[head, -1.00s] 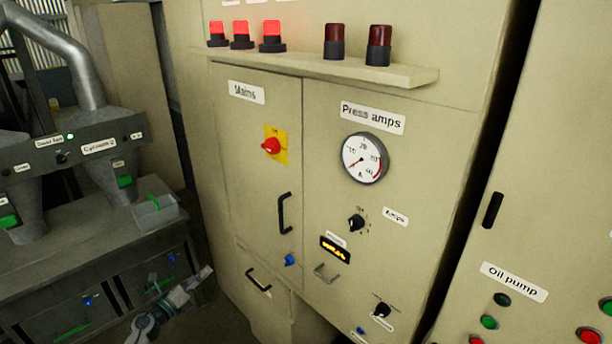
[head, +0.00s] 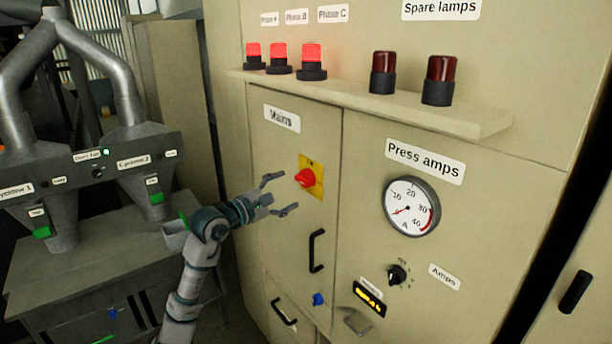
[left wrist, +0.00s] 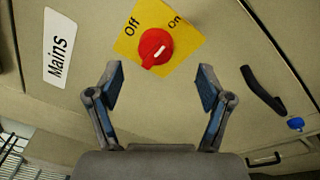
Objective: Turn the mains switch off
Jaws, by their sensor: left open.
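The mains switch is a red rotary knob (head: 304,178) on a yellow plate (head: 313,186), on the cabinet door below the "Mains" label (head: 282,118). In the left wrist view the knob (left wrist: 155,47) lies ahead of the fingers, and its white pointer mark is turned toward "On" on the plate (left wrist: 128,43). My left gripper (head: 279,194) is open and empty, just left of the knob in the head view. The wrist view shows its fingers (left wrist: 160,88) spread wide, with the knob beyond the gap between them and apart from them. My right gripper is not in view.
A black door handle (head: 316,251) and a blue knob (head: 318,299) are below the switch. A lamp shelf (head: 390,104) juts out above, with three lit red lamps and two dark ones. The press amps gauge (head: 411,207) is to the right. Cyclone equipment (head: 90,165) stands at left.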

